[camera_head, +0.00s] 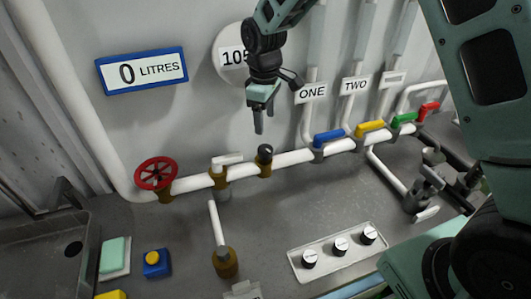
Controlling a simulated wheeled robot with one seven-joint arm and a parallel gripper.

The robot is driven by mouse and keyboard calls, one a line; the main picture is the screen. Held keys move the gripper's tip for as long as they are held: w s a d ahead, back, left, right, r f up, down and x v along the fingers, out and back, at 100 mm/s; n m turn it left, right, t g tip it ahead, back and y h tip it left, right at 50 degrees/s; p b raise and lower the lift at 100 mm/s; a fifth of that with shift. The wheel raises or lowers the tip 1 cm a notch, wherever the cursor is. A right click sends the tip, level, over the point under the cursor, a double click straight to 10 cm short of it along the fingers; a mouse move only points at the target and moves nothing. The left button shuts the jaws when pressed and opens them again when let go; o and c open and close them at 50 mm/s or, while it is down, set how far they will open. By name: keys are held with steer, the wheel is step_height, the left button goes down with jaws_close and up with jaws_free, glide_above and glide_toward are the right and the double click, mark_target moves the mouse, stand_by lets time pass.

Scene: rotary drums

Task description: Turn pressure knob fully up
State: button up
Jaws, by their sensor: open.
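My gripper (263,122) points down in front of the grey wall, with open jaws and nothing in them. A dark round knob (265,151) on a brass fitting stands on the white pipe (295,157) just below the fingertips, with a small gap between. A white panel (353,251) at lower right carries several black-and-white knobs (340,244). No label in view says which knob is the pressure knob. A round white dial (229,60) reading "105" is partly hidden behind my arm.
A red handwheel (156,173) and a white-handled valve (224,162) lie left along the pipe. Blue (328,138), yellow (369,128), green (404,118) and red (429,109) handles lie right. A brass-based upright lever (222,250) stands in front.

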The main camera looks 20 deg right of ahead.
mark_target(266, 148)
step_height(266, 148, down, 10)
steer(key=b, duration=0.6)
steer(key=shift+w+d+f+b, duration=0.1)
steer(key=shift+f+b, duration=0.1)
steer(key=shift+b, duration=0.15)
steer(key=c, duration=1)
